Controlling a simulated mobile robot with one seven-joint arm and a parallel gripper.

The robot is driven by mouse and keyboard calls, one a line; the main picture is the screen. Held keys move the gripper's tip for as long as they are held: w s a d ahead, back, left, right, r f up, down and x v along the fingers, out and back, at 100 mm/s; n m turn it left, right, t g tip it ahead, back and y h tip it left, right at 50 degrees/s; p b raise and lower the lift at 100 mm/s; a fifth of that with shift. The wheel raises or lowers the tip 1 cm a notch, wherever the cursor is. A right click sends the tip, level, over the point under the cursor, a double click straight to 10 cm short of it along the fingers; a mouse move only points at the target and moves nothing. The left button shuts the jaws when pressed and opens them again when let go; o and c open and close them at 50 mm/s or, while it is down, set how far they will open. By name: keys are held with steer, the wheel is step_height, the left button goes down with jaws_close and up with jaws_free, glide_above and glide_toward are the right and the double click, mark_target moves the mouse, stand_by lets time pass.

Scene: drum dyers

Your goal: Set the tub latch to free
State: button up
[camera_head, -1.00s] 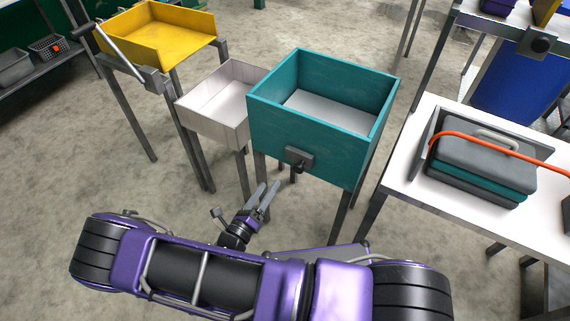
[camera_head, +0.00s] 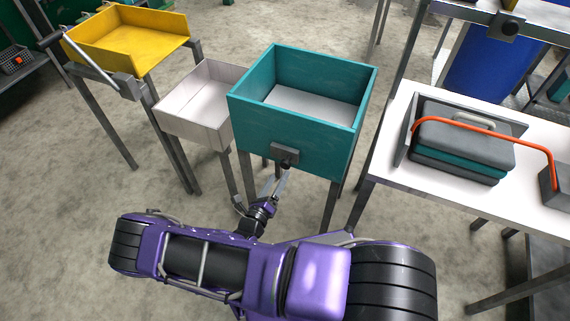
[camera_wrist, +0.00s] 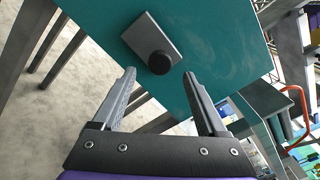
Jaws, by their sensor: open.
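The teal tub (camera_head: 290,147) stands on grey legs in the middle of the head view, with an open top and a pale floor inside. On its front face is the latch, a grey plate (camera_head: 284,152) with a dark knob. In the wrist view the latch plate (camera_wrist: 148,35) and its round black knob (camera_wrist: 159,62) show beyond the fingertips. My gripper (camera_head: 275,184) is open and empty, just below and in front of the latch. In the wrist view the fingers (camera_wrist: 158,75) are apart, with the knob ahead between them, apparently not gripped.
A pale box (camera_head: 197,107) adjoins the tub's left side, and a yellow tray (camera_head: 130,40) stands farther left. At right, a white table (camera_head: 392,178) bears a grey and teal case (camera_head: 465,148) with an orange hose (camera_head: 530,146). Bare floor (camera_head: 70,220) lies at left.

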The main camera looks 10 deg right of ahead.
mark_target(284, 166)
steer(key=x, duration=0.6)
steer(key=shift+w+d, duration=0.2)
jaws_close()
stand_by(1.2)
